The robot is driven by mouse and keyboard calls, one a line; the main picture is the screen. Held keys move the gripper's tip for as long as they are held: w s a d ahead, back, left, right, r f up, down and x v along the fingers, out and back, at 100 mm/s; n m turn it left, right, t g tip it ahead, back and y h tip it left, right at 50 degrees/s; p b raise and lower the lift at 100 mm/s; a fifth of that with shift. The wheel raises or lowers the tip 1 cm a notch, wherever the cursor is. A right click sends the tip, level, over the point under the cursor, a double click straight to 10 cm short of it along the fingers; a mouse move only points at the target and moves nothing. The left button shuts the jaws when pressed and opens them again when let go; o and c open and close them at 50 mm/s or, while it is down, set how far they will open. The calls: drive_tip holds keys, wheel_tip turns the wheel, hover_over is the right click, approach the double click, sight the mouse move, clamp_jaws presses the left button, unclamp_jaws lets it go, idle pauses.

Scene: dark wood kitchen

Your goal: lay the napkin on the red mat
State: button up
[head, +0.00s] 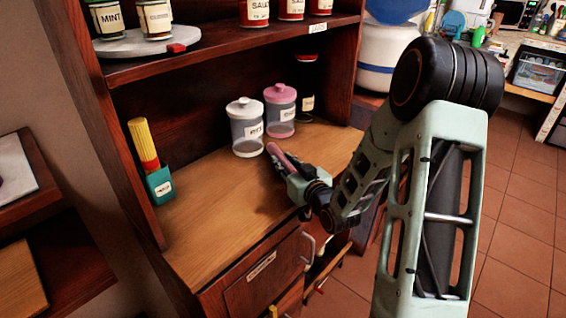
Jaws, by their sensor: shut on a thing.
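My gripper (281,171) is over the wooden counter, in front of the lidded jars. It is shut on a slim mauve-pink roll, which looks like the napkin (276,152). The roll sticks out past the fingers toward the jars, tilted up to the left. The fingers hide its lower part, and I cannot tell whether it touches the counter. I see no red mat in this view; my arm covers part of the right side.
A clear jar with a white lid (246,128) and a pink-lidded jar (281,112) stand close behind my gripper. A dark bottle (306,92) is behind them. A teal holder (160,187) with a yellow-and-red item stands at left. The counter's front left (205,235) is clear.

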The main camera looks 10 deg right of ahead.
drive_tip(key=shift+f, duration=0.2)
drive_tip(key=o, duration=1)
drive_tip(key=shift+r, duration=0.1)
drive_tip(key=shift+r, duration=0.25)
drive_tip(key=p+v, duration=0.2)
drive_tip(key=v, duration=0.7)
drive_tip(key=shift+s+d+r, duration=0.1)
drive_tip(key=shift+s+r, duration=0.1)
drive_tip(key=shift+s+d+p, duration=0.1)
drive_tip(key=shift+p, duration=1)
drive_tip(key=s+p, duration=0.1)
drive_tip(key=p, duration=0.3)
drive_tip(key=shift+s+d, duration=0.15)
drive_tip(key=shift+s, duration=0.05)
drive_tip(key=shift+o, duration=0.2)
drive_tip(key=shift+s+d+p, duration=0.1)
drive_tip(key=shift+s+p, duration=0.3)
drive_tip(key=shift+p, duration=0.4)
